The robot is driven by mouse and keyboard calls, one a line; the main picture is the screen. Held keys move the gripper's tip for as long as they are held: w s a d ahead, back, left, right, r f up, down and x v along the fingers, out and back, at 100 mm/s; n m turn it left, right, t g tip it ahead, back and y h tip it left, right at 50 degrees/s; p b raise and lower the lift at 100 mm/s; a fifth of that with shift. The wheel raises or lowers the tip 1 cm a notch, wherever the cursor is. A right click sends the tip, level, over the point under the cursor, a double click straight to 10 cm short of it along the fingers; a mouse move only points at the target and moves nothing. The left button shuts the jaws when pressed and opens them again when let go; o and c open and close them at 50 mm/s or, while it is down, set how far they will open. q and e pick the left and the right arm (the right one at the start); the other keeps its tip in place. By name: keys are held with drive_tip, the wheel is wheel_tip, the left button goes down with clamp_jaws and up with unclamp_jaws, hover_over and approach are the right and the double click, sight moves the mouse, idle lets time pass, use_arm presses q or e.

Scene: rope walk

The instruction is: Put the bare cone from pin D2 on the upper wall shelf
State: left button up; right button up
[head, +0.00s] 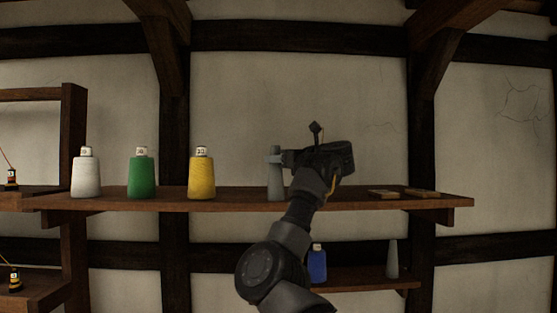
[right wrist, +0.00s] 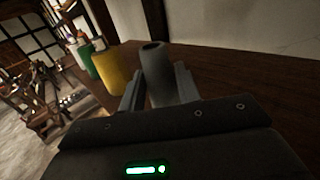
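A bare grey cone (head: 275,181) is upright at the upper wall shelf (head: 240,203), right of the yellow cone; its base appears at the shelf top. My right gripper (head: 274,157) reaches it from the right, near its upper part. In the right wrist view the bare cone (right wrist: 158,80) fills the space between the two fingers, which appear closed against its sides. I cannot tell if its base fully touches the board. My left gripper is in neither view. Pin D2 is not recognisable here.
White (head: 86,176), green (head: 142,176) and yellow (head: 202,177) cones stand left on the upper shelf. Flat wooden pieces (head: 404,193) lie at its right. On the lower shelf (head: 365,284) stand a blue cone (head: 317,265) and another grey cone (head: 392,259).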

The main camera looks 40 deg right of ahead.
drive_tip(key=o, duration=0.4)
drive_tip(key=shift+w, duration=0.1)
drive_tip(key=shift+r, duration=0.2)
drive_tip(key=s+b, duration=0.2)
drive_tip(key=s, duration=0.2)
drive_tip(key=s+d+b, duration=0.1)
drive_tip(key=s+b, duration=0.1)
drive_tip(key=s, duration=0.2)
drive_tip(key=s+b, duration=0.2)
drive_tip(key=s, duration=0.2)
drive_tip(key=shift+d+f, duration=0.1)
drive_tip(key=shift+d, duration=0.25)
